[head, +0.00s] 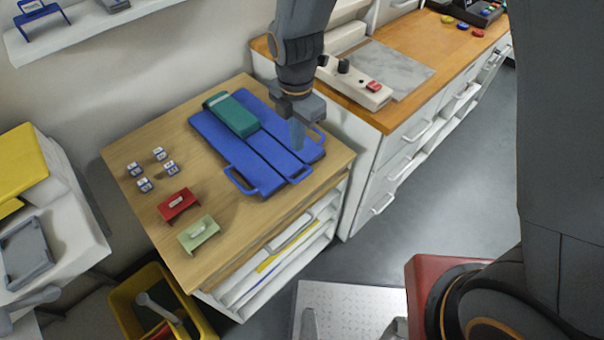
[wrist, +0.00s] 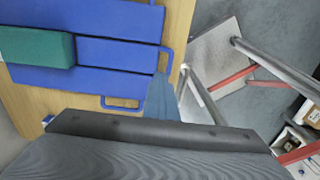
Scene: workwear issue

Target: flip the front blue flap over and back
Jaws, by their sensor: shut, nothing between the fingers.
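The blue folding board (head: 205,122) lies flat on the wooden table top, with long side panels and a middle strip. Its front blue flap (head: 278,157) is the near end of the middle strip and lies flat; it also shows in the wrist view (wrist: 118,53), with a loop handle (wrist: 168,62) at its end. A green folded block (head: 232,114) rests on the strip behind the flap, also in the wrist view (wrist: 36,46). My gripper (head: 298,143) is shut and empty over the right panel, beside the flap; its fingers (wrist: 160,84) show in the wrist view. Contact cannot be told.
A red holder (head: 178,204), a light green holder (head: 198,234) and several small white-and-blue pieces stand on the table's left part. A white cabinet with a wooden top (head: 415,85) adjoins at the right. A yellow bin (head: 125,300) stands below left. Floor is free at the right.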

